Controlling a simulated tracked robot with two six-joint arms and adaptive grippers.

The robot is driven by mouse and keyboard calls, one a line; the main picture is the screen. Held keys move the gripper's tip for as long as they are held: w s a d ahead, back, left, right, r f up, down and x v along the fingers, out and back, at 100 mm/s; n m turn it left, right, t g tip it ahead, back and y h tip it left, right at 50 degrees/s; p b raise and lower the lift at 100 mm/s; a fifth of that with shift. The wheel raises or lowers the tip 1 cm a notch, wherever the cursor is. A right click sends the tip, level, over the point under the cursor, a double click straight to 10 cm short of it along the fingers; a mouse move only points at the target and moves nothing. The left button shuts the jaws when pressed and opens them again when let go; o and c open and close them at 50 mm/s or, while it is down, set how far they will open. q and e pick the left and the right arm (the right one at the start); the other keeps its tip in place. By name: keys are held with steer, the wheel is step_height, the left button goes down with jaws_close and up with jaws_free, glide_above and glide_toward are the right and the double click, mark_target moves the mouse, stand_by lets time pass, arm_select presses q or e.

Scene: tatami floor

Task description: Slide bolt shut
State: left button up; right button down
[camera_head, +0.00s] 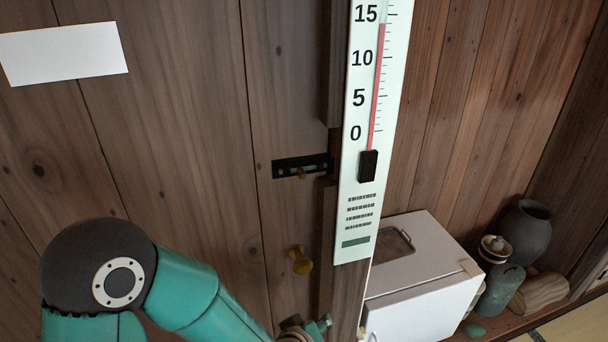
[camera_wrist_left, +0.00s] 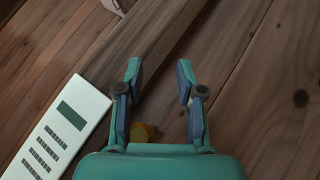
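The slide bolt (camera_head: 290,168) is a black plate with a pale metal bar and a small brass knob, mounted on the wooden door beside the dark door post. Whether the bar reaches the post side is too small to tell. My left arm comes in from the lower left. My left gripper (camera_head: 312,328) is partly cut off at the bottom edge, below the bolt and the brass door knob (camera_head: 300,261). In the left wrist view, my left gripper (camera_wrist_left: 159,70) is open, with nothing between its fingertips. The brass knob (camera_wrist_left: 146,132) shows partly behind it. My right gripper is not in view.
A tall white thermometer board (camera_head: 357,222) hangs just right of the bolt and also shows in the wrist view (camera_wrist_left: 70,115). A white box (camera_head: 420,270), dark jar (camera_head: 525,230) and green canister (camera_head: 502,292) stand at lower right. A blank white sheet (camera_head: 65,54) hangs upper left.

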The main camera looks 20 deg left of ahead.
arm_select(q)
step_height(320, 180, up, 18)
steer(key=n+t+y, duration=0.2)
steer(key=n+t, duration=0.3)
steer(key=n+t+y, duration=0.3)
steer(key=n, duration=0.5)
glide_toward(302, 178)
steer(key=w+p, duration=0.1)
steer(key=w, duration=0.2)
steer(key=w+a+p, duration=0.1)
steer(key=w+p, duration=0.1)
steer(key=w, duration=0.2)
steer(key=w+a+p, duration=0.1)
steer(key=w+p, duration=0.1)
steer(key=w, duration=0.1)
steer(key=shift+w+a+r, duration=0.15)
steer(key=shift+w+r, duration=0.05)
steer(key=shift+w, duration=0.15)
jaws_close()
steer(key=shift+f, duration=0.15)
